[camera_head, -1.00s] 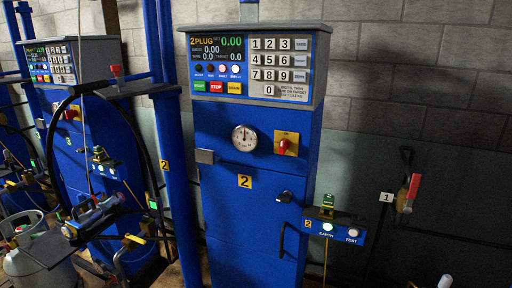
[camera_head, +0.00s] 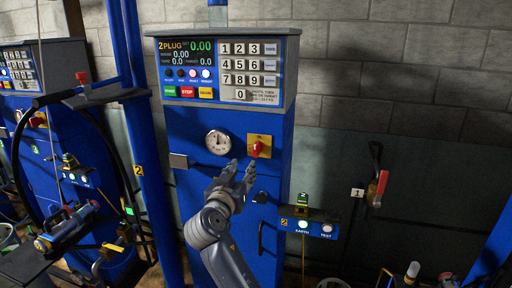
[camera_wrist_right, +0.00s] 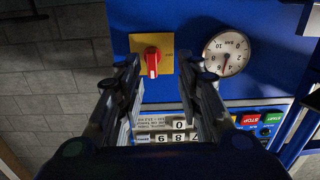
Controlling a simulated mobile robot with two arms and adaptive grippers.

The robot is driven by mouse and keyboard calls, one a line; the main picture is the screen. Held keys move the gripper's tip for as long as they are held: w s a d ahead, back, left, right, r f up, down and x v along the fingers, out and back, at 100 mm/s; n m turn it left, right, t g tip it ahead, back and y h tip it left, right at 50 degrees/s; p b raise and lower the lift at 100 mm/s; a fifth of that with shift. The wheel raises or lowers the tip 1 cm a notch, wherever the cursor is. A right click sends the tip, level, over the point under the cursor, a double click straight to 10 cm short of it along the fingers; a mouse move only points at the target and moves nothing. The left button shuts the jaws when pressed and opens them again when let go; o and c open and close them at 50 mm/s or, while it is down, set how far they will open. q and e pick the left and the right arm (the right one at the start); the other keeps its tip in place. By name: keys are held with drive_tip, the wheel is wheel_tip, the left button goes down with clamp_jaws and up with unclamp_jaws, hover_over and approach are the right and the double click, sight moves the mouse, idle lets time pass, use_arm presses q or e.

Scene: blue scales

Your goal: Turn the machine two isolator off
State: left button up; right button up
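The machine two isolator is a red rotary knob (camera_head: 257,149) on a yellow plate (camera_head: 265,139), on the front of the blue number 2 machine, right of the round dial. The wrist view also shows the red knob (camera_wrist_right: 152,62), its handle roughly upright in that picture. My right gripper (camera_head: 241,172) is raised in front of the machine, just below and left of the knob in the head view. Its fingers are spread and empty. In the wrist view my right gripper (camera_wrist_right: 158,66) has its fingertips either side of the knob in the picture; contact cannot be told. My left gripper is not in view.
The dial (camera_head: 218,142) is left of the knob. A keypad and display panel (camera_head: 220,70) is above. A small blue box with lit buttons (camera_head: 308,227) juts out at lower right. A red-handled lever (camera_head: 377,188) is on the wall. Another blue machine stands left.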

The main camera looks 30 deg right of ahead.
sight(255, 150)
drive_tip(key=shift+m+h, duration=0.3)
drive_tip(key=shift+m, duration=0.1)
drive_tip(key=p+x, duration=0.1)
drive_tip(key=x, duration=0.2)
drive_tip(key=r+p+x, duration=0.1)
drive_tip(key=x, duration=0.2)
drive_tip(key=s+r+p+x, duration=0.1)
drive_tip(key=x, duration=0.3)
drive_tip(key=shift+w+d, duration=0.1)
drive_tip(key=shift+d, duration=0.35)
drive_tip(key=shift+w+d+f, duration=0.1)
drive_tip(key=shift+w+d, duration=0.15)
drive_tip(key=shift+c, duration=0.3)
clamp_jaws()
